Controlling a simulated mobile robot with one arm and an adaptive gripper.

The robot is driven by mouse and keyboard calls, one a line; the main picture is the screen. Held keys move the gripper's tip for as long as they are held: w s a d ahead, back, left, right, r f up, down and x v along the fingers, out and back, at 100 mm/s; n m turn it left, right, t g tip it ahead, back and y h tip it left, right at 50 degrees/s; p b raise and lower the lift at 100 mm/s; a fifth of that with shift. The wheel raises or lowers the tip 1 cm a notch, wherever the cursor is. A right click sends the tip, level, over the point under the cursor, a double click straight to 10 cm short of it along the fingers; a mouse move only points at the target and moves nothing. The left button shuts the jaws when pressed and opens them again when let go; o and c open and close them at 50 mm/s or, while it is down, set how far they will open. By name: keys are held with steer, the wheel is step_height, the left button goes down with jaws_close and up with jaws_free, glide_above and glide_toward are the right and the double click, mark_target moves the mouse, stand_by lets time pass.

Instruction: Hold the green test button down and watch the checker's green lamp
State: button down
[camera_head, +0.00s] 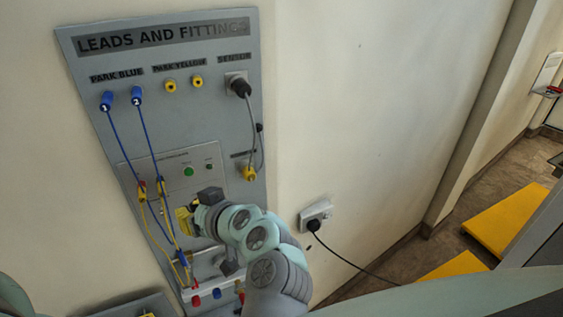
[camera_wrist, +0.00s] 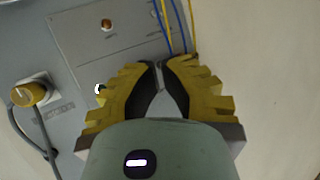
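The green test button (camera_head: 189,171) shows on the checker plate (camera_head: 140,176) of the grey wall panel in the head view. A smaller dark green spot, likely the lamp (camera_head: 208,166), is to its right; it does not look bright. My gripper (camera_head: 184,222) is below and slightly left of the button, apart from it in the picture.
Blue leads (camera_head: 124,138) and yellow leads hang left of the button, close to my gripper. A grey sensor cable (camera_head: 251,131) and yellow fitting (camera_head: 249,173) are to its right. A wall socket (camera_head: 316,214) with a black plug is further right. A brownish round fitting (camera_wrist: 107,25) shows on the panel.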

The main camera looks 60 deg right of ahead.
mark_target(189, 172)
steer(key=w+d, duration=0.1)
steer(key=w, duration=0.1)
steer(key=w+d+b, duration=0.1)
steer(key=w, duration=0.1)
steer(key=w+d, duration=0.2)
steer(key=w, duration=0.1)
steer(key=shift+d+b, duration=0.1)
steer(key=shift+b, duration=0.25)
steer(key=c, duration=1.6)
jaws_free()
jaws_close()
steer(key=shift+w, duration=0.1)
steer(key=shift+w+d+b, duration=0.2)
steer(key=shift+w+b, duration=0.1)
steer(key=shift+b, duration=0.1)
